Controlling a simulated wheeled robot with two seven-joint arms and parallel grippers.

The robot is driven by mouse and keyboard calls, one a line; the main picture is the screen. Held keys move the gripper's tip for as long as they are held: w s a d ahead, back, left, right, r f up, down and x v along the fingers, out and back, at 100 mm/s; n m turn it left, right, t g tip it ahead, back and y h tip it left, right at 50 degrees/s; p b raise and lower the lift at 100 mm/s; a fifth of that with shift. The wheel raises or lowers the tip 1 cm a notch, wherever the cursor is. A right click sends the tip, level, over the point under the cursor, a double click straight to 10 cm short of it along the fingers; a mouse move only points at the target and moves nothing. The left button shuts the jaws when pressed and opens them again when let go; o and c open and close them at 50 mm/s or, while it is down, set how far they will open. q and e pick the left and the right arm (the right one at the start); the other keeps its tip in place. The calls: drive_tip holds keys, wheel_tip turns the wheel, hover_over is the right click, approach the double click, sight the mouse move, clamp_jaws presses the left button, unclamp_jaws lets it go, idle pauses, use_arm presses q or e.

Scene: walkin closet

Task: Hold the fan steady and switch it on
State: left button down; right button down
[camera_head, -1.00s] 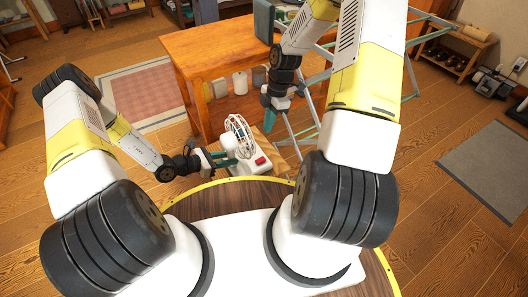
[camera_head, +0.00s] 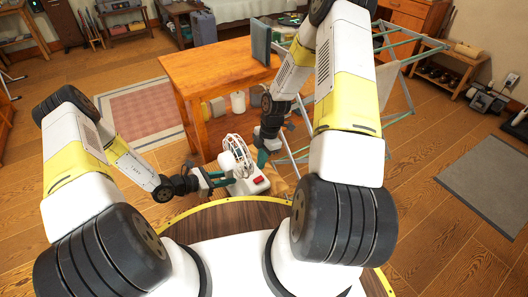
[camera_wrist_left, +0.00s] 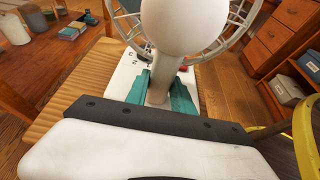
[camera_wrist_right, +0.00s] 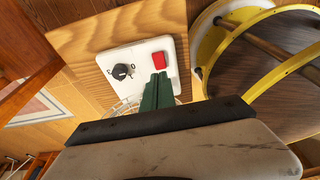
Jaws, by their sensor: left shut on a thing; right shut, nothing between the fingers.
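The white fan (camera_head: 236,156) stands upright on a small wooden surface in front of my base. Its white base carries a red switch (camera_head: 258,180), and a black knob (camera_wrist_right: 122,71) shows beside the red switch (camera_wrist_right: 158,60) in the right wrist view. My left gripper (camera_head: 226,180) is shut on the fan's neck (camera_wrist_left: 158,82), with teal fingers on both sides of it. My right gripper (camera_head: 262,157) is shut and empty above the fan's base. In the right wrist view its fingertips (camera_wrist_right: 158,80) appear close to the red switch; I cannot tell whether they touch.
A wooden table (camera_head: 215,70) stands behind the fan, with several containers beneath it. A metal drying rack (camera_head: 395,75) is at its right. My own round base with its yellow rim lies just in front of the fan. Open floor lies left and right.

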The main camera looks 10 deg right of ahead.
sight(261, 177)
wheel_tip(261, 177, down, 5)
drive_tip(key=shift+d+f, duration=0.1)
drive_tip(key=shift+f, duration=0.1)
idle(0.4)
drive_tip(key=shift+w+d+f+y, duration=0.1)
drive_tip(key=shift+d+f+y, duration=0.05)
drive_tip(key=shift+f+y, duration=0.35)
drive_tip(key=shift+r, duration=0.1)
drive_tip(key=shift+s+a+r, duration=0.25)
drive_tip(key=shift+a+r, duration=0.05)
drive_tip(key=shift+a, duration=0.4)
